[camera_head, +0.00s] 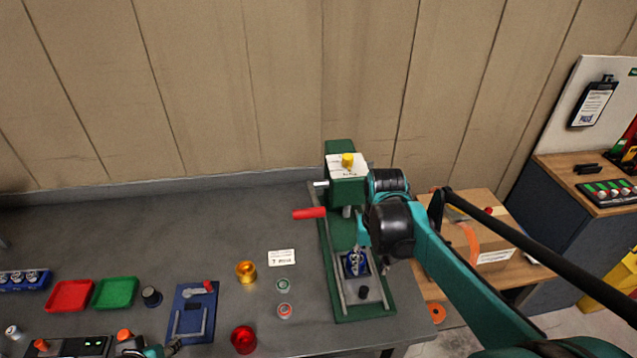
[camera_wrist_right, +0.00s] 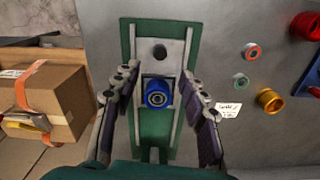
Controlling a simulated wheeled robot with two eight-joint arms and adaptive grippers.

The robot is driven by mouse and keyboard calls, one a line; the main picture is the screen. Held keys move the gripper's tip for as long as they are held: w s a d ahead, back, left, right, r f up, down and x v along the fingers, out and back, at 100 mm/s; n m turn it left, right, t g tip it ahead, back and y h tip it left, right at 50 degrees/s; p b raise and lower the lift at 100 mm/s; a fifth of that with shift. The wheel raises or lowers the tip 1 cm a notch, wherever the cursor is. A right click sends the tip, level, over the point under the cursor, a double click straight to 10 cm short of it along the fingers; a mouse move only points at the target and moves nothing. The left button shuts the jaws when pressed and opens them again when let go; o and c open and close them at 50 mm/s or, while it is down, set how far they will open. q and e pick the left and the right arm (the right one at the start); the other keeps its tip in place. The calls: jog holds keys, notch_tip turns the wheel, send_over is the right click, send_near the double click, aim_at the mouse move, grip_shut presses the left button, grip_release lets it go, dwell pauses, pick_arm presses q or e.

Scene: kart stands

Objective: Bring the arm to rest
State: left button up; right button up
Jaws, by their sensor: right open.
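My right arm reaches in from the right over the green press stand (camera_head: 340,316). My right gripper (camera_wrist_right: 163,84) is open, its two fingers spread on either side of a blue wheel-like part (camera_wrist_right: 157,93). The fingers look apart from that part, which sits on the stand's bed between two rails. In the head view the blue part (camera_head: 355,264) shows just left of my wrist, and the right fingers are mostly hidden. A bit of my left gripper (camera_head: 160,349) shows at the bottom edge, too cut off to read its jaws.
The press has a red handle (camera_head: 309,213) sticking out left. Gold (camera_head: 246,271) and red (camera_head: 243,339) cups, two small rings, a blue tray (camera_head: 192,316), and red and green trays (camera_head: 115,293) lie left. A cardboard box (camera_head: 485,240) stands right. The back of the grey table is clear.

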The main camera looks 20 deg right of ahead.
jog(key=s+a+f+n+t+b, duration=0.1)
jog(key=s+a+n+t+b, duration=0.1)
jog(key=a, duration=0.4)
jog(key=s+a+f+n+t+b, duration=0.1)
jog(key=s+a+n+t, duration=0.1)
jog(key=a+t, duration=0.3)
jog(key=shift+a+f+n+b, duration=0.15)
jog(key=shift+a+n+b, duration=0.2)
jog(key=shift+a, duration=0.1)
